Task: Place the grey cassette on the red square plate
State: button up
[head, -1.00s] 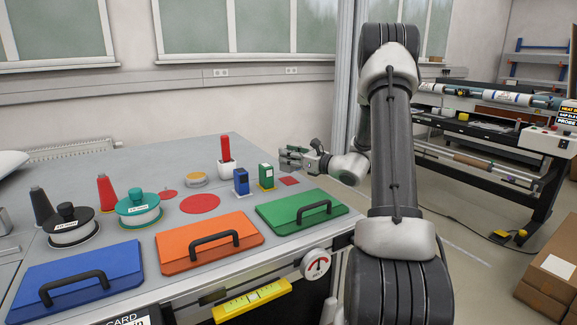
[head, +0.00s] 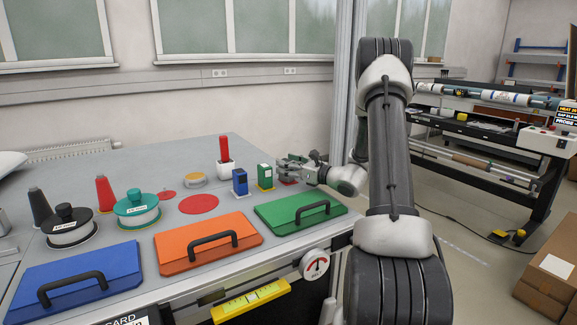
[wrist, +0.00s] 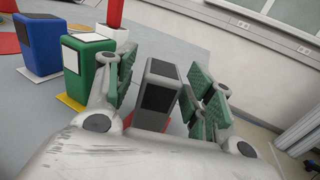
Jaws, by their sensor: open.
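The grey cassette (wrist: 160,86) is a small upright block with a dark face panel, seen in the wrist view between my fingers. It stands upright over the red square plate (wrist: 129,120), whose edges show around its base, and it appears to rest on it. My gripper (wrist: 160,82) is open, with green finger pads on both sides of the cassette and a gap on the right side. In the head view my gripper (head: 290,164) is low over the red square plate (head: 288,182), and its fingers hide most of the cassette.
A green cassette (head: 265,177) on a yellow plate and a blue cassette (head: 240,182) stand close on the left. A red-topped white holder (head: 225,165) is behind them. A green case (head: 290,218) lies in front.

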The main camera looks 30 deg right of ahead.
jog(key=shift+r, duration=0.15)
jog(key=v, duration=1.1)
jog(key=shift+s, duration=0.3)
jog(key=s+a+r+n+g+y, duration=0.1)
jog(key=a+n, duration=0.1)
jog(key=a, duration=0.1)
jog(key=s+a+r+n+g+y, duration=0.1)
jog(key=a+n+g, duration=0.1)
jog(key=a, duration=0.1)
jog(key=s+a+r+n+g+y, duration=0.1)
jog(key=a+n, duration=0.1)
jog(key=a, duration=0.1)
jog(key=shift+s+a+r, duration=0.2)
jog(key=shift+a+r, duration=0.2)
jog(key=s+a+r+n+g+h, duration=0.1)
jog(key=s+a+n+g, duration=0.45)
jog(key=s+n, duration=0.2)
jog(key=s+a+r+n+g+h, duration=0.1)
jog(key=s+a+r+n+g, duration=0.1)
jog(key=s+a+n+g, duration=0.55)
jog(key=s+d+r+n+t+h, duration=0.5)
jog(key=s+d+n+h, duration=0.3)
jog(key=s+n, duration=0.2)
jog(key=shift+s, duration=0.55)
